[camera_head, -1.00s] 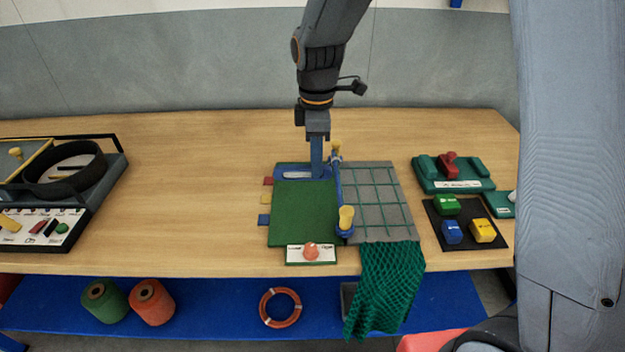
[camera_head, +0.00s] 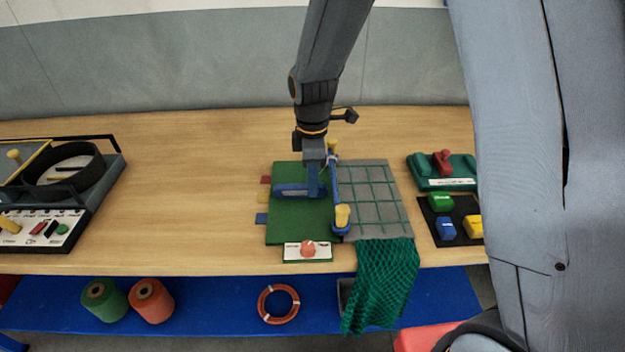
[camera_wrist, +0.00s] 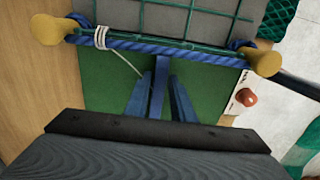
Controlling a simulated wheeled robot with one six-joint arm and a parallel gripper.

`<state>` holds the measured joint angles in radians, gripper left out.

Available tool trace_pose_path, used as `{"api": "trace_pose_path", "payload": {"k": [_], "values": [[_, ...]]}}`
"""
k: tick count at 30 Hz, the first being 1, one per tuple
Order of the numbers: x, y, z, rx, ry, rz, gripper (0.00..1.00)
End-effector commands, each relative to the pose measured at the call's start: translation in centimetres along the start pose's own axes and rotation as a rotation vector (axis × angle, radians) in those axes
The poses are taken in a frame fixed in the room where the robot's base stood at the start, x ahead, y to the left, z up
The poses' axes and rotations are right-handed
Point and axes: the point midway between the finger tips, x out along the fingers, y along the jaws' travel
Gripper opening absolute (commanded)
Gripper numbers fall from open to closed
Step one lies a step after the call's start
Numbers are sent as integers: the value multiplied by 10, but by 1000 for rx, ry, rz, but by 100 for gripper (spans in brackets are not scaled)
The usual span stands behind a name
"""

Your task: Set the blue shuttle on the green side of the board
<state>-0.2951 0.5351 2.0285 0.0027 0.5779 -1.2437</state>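The blue shuttle (camera_head: 291,190) is over the middle of the green side (camera_head: 300,226) of the board, lying left to right in the head view. In the wrist view the shuttle (camera_wrist: 159,84) shows as a narrow blue bar between the fingers. My gripper (camera_head: 313,190) points down with its fingers shut on the shuttle's right part. I cannot tell whether the shuttle's underside touches the green. The grey, netted side (camera_head: 374,195) is to the right, past a blue rope bar (camera_head: 338,185) with yellow knobs. A pale thread runs from the bar toward the fingers in the wrist view.
A label with an orange knob (camera_head: 308,249) sits at the board's front edge. Green netting (camera_head: 381,285) hangs off the table front. A black tray with coloured blocks (camera_head: 446,229) and a teal stand (camera_head: 442,172) are at right.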

Motion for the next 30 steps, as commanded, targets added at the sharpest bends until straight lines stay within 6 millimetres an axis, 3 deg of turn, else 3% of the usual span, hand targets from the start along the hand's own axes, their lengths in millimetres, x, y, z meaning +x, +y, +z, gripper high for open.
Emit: {"api": "trace_pose_path", "payload": {"k": [14, 19, 30], "values": [[-8, 1, 0, 0, 1, 3, 34], [-31, 2, 0, 0, 2, 5, 34], [-102, 1, 0, 0, 1, 4, 34]]}}
